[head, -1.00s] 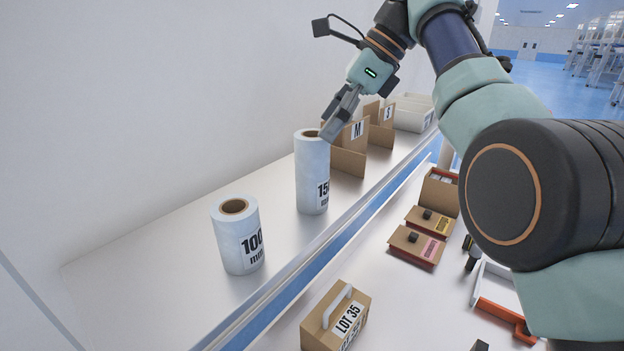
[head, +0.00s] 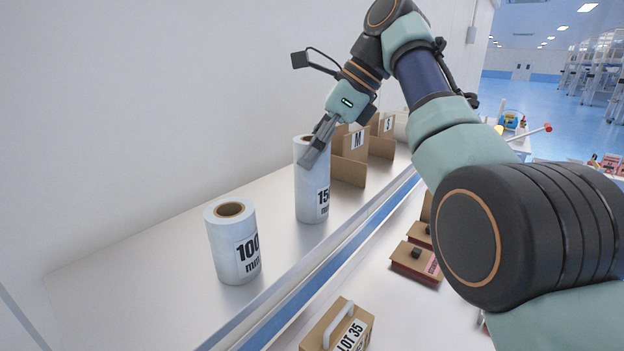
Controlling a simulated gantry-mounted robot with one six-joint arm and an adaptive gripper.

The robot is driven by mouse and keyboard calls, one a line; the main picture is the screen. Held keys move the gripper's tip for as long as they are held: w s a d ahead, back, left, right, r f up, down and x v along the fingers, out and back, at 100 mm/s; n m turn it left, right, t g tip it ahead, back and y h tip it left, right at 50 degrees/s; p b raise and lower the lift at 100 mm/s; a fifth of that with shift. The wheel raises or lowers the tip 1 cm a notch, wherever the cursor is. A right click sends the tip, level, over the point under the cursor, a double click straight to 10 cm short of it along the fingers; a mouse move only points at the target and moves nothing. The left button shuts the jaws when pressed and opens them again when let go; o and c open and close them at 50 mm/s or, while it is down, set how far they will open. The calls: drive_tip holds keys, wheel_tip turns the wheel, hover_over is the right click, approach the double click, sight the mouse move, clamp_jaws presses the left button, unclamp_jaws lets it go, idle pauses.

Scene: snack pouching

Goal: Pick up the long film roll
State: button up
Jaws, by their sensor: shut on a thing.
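The long film roll (head: 311,200) is the taller white roll, with a label reading "15" and partly cut-off text. It stands upright on the upper shelf (head: 150,285). My gripper (head: 315,153) is tilted down at the top of this roll, shut on it, with its fingers in front of the upper part. The fingers hide part of the roll's top rim and core. The shorter roll (head: 233,243), marked "100 mm", stands upright to the left, apart from my gripper.
Cardboard holders marked M (head: 349,168) and S (head: 382,137) stand just behind the long roll. On the lower surface are a LOT 35 box (head: 338,328) and a red-brown box (head: 415,262). The shelf's front left is clear.

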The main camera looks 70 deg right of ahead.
clamp_jaws()
